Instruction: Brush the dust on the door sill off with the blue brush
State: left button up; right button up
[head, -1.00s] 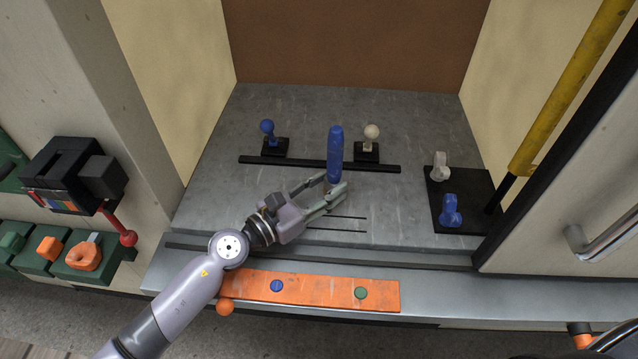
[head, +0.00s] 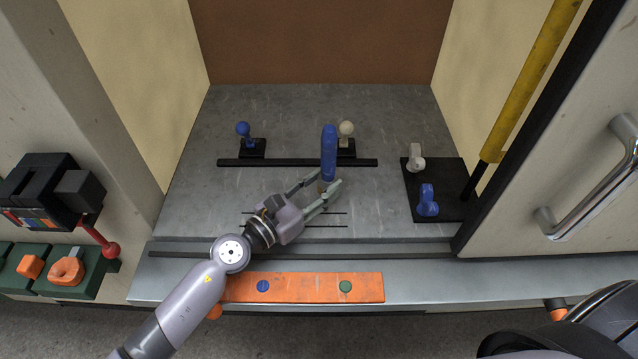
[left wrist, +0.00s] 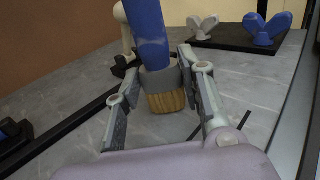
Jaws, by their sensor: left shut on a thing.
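My left gripper (head: 322,186) is shut on the blue brush (head: 328,152) above the grey floor inside the door opening. The brush stands nearly upright, its blue handle up. In the left wrist view, the gripper (left wrist: 160,85) has its fingers on either side of the brush's grey collar, and the tan bristles (left wrist: 167,102) point down. I cannot tell whether the bristles touch the floor. The door sill (head: 430,272) is the metal strip along the front. Pale streaks mark the floor, but I cannot make out a clear patch of dust. My right gripper is not in view.
Behind the brush are a black rail (head: 290,163), a blue knob (head: 243,129) and a cream knob (head: 346,128). A black plate (head: 448,205) with white and blue clips is at right. An orange strip (head: 310,288) lies on the sill's front. A yellow pole (head: 525,80) stands at right.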

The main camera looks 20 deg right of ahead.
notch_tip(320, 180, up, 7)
jog(key=p, duration=0.6)
jog(key=shift+p, duration=0.35)
